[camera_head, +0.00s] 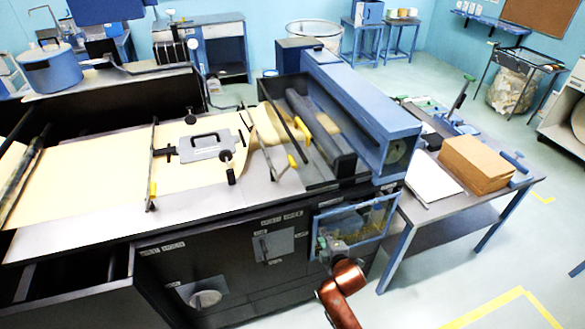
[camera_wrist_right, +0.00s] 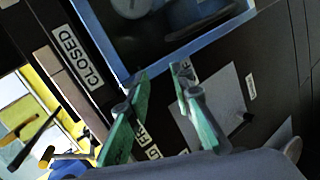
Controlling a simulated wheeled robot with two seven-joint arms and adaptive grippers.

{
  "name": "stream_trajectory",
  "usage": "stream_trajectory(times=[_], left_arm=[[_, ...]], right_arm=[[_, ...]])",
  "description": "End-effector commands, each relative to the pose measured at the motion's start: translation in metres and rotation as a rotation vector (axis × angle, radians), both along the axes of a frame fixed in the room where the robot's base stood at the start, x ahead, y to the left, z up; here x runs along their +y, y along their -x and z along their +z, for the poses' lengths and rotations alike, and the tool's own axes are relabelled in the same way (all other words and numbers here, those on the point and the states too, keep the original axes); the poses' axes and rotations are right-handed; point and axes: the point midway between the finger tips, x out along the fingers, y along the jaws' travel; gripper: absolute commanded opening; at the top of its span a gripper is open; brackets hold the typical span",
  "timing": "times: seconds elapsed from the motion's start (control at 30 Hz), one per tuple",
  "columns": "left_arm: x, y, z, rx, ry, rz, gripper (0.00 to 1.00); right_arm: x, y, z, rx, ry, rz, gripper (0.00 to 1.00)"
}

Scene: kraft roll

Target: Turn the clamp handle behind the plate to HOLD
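A pale grey plate (camera_head: 272,247) is set on the machine's dark front panel, with a slim dark handle (camera_head: 264,250) on it. White labels lie above it; their words are too small to read in the head view. In the right wrist view the plate (camera_wrist_right: 215,105) is partly behind my fingers, and a small dark handle end (camera_wrist_right: 246,118) shows near its edge. Labels there are partly hidden by the fingers. My right gripper (camera_head: 332,249) is in front of the blue-framed window, right of the plate; its green fingers (camera_wrist_right: 161,75) are apart and empty. My left gripper is not in view.
The blue-framed window (camera_head: 352,222) is right of the plate; a CLOSED label (camera_wrist_right: 78,56) is beside its frame. A round knob (camera_head: 206,298) is lower left on the panel. A side table (camera_head: 430,205) with a brown stack (camera_head: 476,164) stands at right.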

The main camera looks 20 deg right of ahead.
Motion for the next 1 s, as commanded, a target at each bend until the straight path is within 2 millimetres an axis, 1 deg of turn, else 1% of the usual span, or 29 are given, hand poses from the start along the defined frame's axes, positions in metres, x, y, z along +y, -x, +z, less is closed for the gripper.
stream_trajectory(times=[0.03, 0.07, 0.1, 0.17, 0.2, 0.27, 0.3, 0.4, 0.5, 0.57, 0.67, 0.9, 1.0], left_arm=[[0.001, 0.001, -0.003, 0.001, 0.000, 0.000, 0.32], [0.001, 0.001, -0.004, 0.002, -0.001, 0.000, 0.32], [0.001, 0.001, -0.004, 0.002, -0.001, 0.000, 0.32], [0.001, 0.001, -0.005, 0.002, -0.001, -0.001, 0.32], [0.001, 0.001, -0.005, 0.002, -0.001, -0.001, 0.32], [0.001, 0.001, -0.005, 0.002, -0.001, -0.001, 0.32], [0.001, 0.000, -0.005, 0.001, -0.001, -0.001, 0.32], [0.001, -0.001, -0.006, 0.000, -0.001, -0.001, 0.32], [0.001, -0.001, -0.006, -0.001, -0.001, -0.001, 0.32], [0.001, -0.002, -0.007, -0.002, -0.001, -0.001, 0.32], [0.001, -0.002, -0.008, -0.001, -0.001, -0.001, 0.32], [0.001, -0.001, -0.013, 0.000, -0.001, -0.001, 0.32], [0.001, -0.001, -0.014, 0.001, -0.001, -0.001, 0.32]], right_arm=[[0.006, -0.012, 0.033, -0.059, 0.059, 0.037, 0.21], [0.009, -0.019, 0.052, -0.090, 0.103, 0.060, 0.21], [0.014, -0.029, 0.074, -0.132, 0.162, 0.089, 0.21], [0.022, -0.043, 0.107, -0.194, 0.257, 0.134, 0.21], [0.028, -0.052, 0.127, -0.236, 0.320, 0.158, 0.21], [0.036, -0.064, 0.156, -0.294, 0.409, 0.192, 0.21], [0.042, -0.071, 0.175, -0.331, 0.468, 0.211, 0.21], [0.054, -0.083, 0.212, -0.404, 0.591, 0.245, 0.21], [0.061, -0.090, 0.232, -0.444, 0.663, 0.260, 0.21], [0.063, -0.095, 0.237, -0.454, 0.681, 0.263, 0.21], [0.064, -0.107, 0.238, -0.457, 0.684, 0.264, 0.21], [0.065, -0.145, 0.236, -0.454, 0.682, 0.264, 0.21], [0.065, -0.157, 0.236, -0.453, 0.681, 0.263, 0.21]])
